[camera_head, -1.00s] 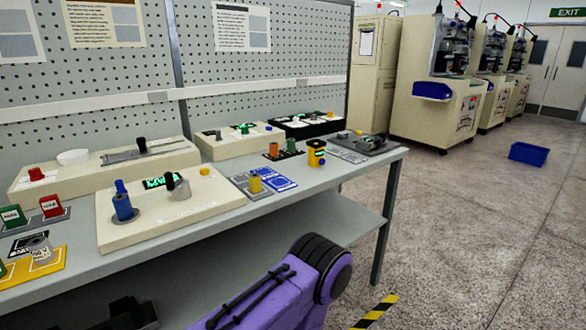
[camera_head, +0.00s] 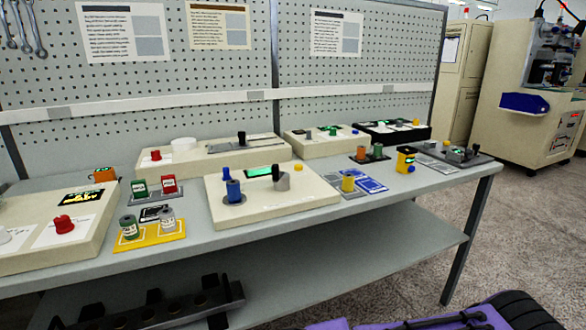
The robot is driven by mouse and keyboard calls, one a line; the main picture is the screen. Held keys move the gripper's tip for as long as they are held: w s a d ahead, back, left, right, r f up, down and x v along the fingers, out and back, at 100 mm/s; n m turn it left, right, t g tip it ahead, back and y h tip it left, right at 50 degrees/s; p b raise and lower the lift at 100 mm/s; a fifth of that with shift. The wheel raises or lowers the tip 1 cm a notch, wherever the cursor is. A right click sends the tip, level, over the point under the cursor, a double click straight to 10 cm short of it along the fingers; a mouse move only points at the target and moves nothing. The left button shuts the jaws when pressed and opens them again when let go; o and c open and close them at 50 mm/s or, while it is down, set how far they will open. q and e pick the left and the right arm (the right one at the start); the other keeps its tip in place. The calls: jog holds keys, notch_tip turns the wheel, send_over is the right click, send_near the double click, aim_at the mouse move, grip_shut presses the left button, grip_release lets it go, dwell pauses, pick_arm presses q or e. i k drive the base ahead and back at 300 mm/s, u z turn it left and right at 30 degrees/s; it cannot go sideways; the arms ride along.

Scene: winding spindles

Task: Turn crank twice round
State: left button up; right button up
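A cream winding box (camera_head: 303,204) stands on the bench in the middle of the head view. On its top are a blue spindle (camera_head: 234,191) on a grey disc, a small green display (camera_head: 259,171), a yellow button (camera_head: 298,167) and a grey round hub (camera_head: 281,182) with a black upright handle (camera_head: 276,173), which looks like the crank. Nothing touches the crank. Neither of my grippers shows; only a purple link of my arm is at the bottom right.
A longer cream box (camera_head: 206,160) with a black lever stands behind. A yellow tray (camera_head: 154,237) with two spools and a box with a red knob (camera_head: 64,225) are left. A black rack (camera_head: 180,308) lies below.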

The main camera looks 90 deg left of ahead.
aim_at(281, 179)
jog(key=k, duration=0.85)
jog(key=u, duration=1.9)
